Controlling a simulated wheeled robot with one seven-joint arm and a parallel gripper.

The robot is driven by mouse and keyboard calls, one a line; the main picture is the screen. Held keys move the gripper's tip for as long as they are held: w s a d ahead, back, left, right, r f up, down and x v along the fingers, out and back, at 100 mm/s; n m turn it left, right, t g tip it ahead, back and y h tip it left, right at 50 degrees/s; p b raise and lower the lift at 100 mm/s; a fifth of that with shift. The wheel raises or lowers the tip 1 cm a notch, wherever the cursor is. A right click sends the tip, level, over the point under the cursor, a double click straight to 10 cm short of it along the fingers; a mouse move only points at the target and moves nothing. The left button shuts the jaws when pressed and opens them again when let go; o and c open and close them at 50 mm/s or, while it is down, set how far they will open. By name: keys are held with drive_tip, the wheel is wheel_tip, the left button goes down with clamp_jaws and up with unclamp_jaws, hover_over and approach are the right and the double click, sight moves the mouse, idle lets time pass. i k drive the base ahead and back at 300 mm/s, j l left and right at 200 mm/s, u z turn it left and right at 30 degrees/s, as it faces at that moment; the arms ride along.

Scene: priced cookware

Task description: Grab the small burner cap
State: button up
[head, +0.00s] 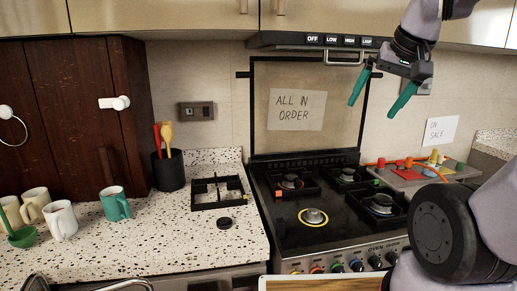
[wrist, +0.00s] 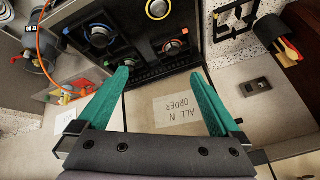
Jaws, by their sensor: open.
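A small round black burner cap (head: 224,222) lies flat on the speckled counter (head: 150,250), left of the stove and just in front of a loose square grate (head: 217,191). I cannot make the cap out in the wrist view. My gripper (head: 372,109) is open and empty, high above the back right of the stove, up and to the right of the cap. In the wrist view my gripper (wrist: 160,73) shows its two teal fingers spread, with the wall sign between and beyond them.
The stove (head: 330,250) has several burners, one without a grate at front left. Several mugs, including a teal mug (head: 115,204), stand on the left counter. The range hood (head: 325,41) hangs above.

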sight(223, 223)
drive_tip(key=k+j+u, duration=0.9)
drive_tip(key=i+l, duration=0.05)
drive_tip(key=i, duration=0.05)
